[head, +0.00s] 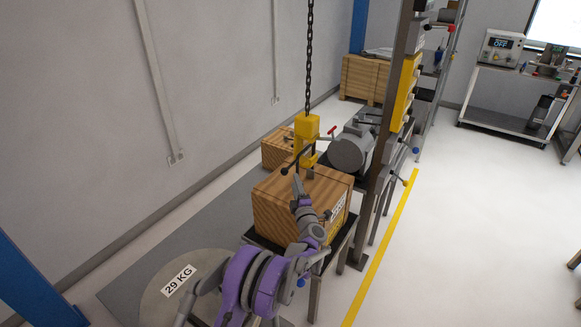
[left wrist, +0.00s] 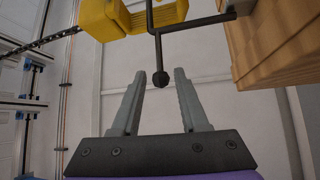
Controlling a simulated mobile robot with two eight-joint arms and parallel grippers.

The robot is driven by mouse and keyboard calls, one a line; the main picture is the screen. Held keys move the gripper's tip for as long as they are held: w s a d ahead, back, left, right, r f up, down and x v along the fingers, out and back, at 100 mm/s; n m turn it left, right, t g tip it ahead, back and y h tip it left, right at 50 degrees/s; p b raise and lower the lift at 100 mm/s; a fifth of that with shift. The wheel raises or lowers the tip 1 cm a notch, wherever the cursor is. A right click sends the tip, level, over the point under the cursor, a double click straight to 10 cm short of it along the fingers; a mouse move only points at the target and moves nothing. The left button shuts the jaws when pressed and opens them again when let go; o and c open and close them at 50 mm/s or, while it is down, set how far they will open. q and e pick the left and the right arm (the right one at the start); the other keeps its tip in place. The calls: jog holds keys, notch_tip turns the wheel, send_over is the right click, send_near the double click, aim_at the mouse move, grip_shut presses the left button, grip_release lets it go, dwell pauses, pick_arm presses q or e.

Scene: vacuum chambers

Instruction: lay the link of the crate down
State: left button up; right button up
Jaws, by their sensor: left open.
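The wooden crate (head: 290,212) stands on a dark stand, with its top facing up. A yellow hoist block (head: 307,130) hangs from a chain just over the crate. In the left wrist view the left gripper (left wrist: 160,72) is open and empty. A dark rod with a ball end (left wrist: 160,80) appears between its fingertips, seemingly beyond them, below the yellow block (left wrist: 135,15). My right gripper is not in view.
A dark chain (head: 309,60) runs up from the block. A grey post (head: 385,140) stands right of the crate, beside a grey cylindrical machine (head: 350,150). A smaller crate (head: 276,150) sits behind. A round plate marked 29 KG (head: 205,290) lies left.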

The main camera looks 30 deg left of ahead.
aim_at(291, 165)
pick_arm(q)
jog(key=p+x, duration=0.2)
jog(key=x, duration=0.8)
jog(key=shift+d, duration=0.1)
grip_shut()
dwell(1.1)
